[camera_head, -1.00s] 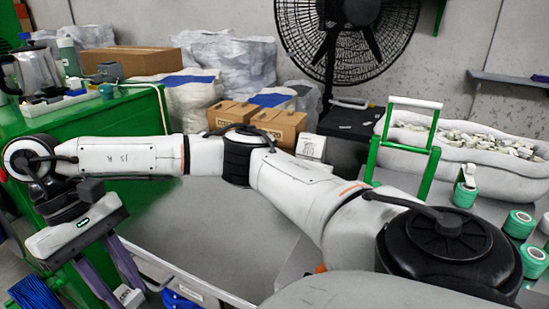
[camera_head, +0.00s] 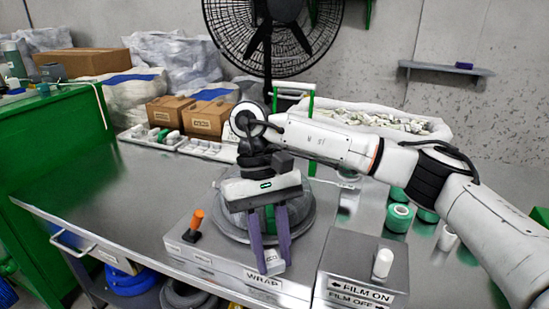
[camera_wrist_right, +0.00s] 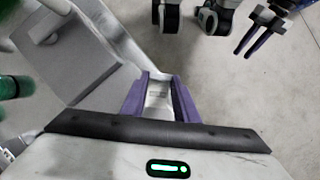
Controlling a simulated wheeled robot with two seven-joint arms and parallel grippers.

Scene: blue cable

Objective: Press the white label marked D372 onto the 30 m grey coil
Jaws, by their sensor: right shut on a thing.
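My right gripper (camera_head: 267,268) hangs over the front of the wrap station, fingers pointing down. It is shut on a small white label (camera_head: 271,258), which also shows between the fingers in the right wrist view (camera_wrist_right: 158,91). Its print is too small to read. A grey coil (camera_head: 187,295) lies on the shelf below the worktop, partly cut off by the frame's bottom edge; its length marking cannot be read. In the right wrist view, my left gripper (camera_wrist_right: 242,54) is at the top right above the floor, its purple fingers apart and empty.
The wrap station (camera_head: 205,262) has a grey round turntable (camera_head: 228,228) behind my fingers and an orange-topped lever (camera_head: 196,222). A film switch box (camera_head: 345,255) stands to its right, green rolls (camera_head: 398,217) behind. Blue coils (camera_head: 130,280) lie below. The left worktop (camera_head: 110,190) is clear.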

